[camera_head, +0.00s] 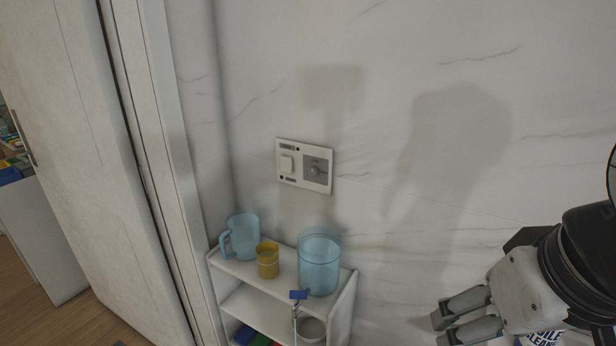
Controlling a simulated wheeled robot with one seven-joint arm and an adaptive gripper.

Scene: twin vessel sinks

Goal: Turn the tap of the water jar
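A clear blue water jar (320,262) stands upright at the right end of the white shelf's top. A small blue tap handle (298,294) on a thin metallic stem shows at the jar's lower front left. The joint between tap and jar is not clear. My gripper (439,331) is at the lower right, to the right of the jar and well apart from it. Its two fingers point left with a gap between them, and nothing shows in the gap. The lower part of the gripper is near the bottom edge of the view.
A blue pitcher (242,237) and a yellow cup (268,261) stand left of the jar on the white shelf (231,268). A grey bowl (311,328) sits on the level below. A wall switch panel (304,166) is above. The space between jar and gripper looks clear.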

